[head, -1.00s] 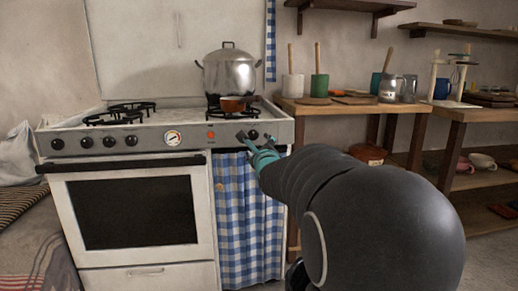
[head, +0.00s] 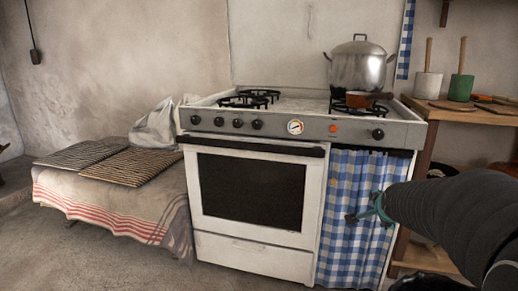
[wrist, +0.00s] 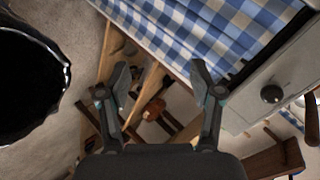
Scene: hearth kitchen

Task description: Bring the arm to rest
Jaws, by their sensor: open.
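My gripper (head: 368,212) is open and empty. In the head view it hangs in front of the blue-and-white checked curtain (head: 350,175), below the stove's control panel. In the wrist view the two fingers of my gripper (wrist: 160,82) stand wide apart with nothing between them. The checked curtain (wrist: 225,30) lies beyond the fingers at the top, and a dark stove knob (wrist: 271,94) shows to their right. My dark arm comes in from the right edge of the head view. I cannot tell how far the fingers are from the curtain.
The white stove (head: 212,210) carries a lidded steel pot (head: 358,70) and a small brown pan (head: 366,100) at its right. A wooden counter (head: 470,114) stands right of it. A cloth-covered bench (head: 110,205) with dark racks is at left. The floor (head: 110,265) in front is open.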

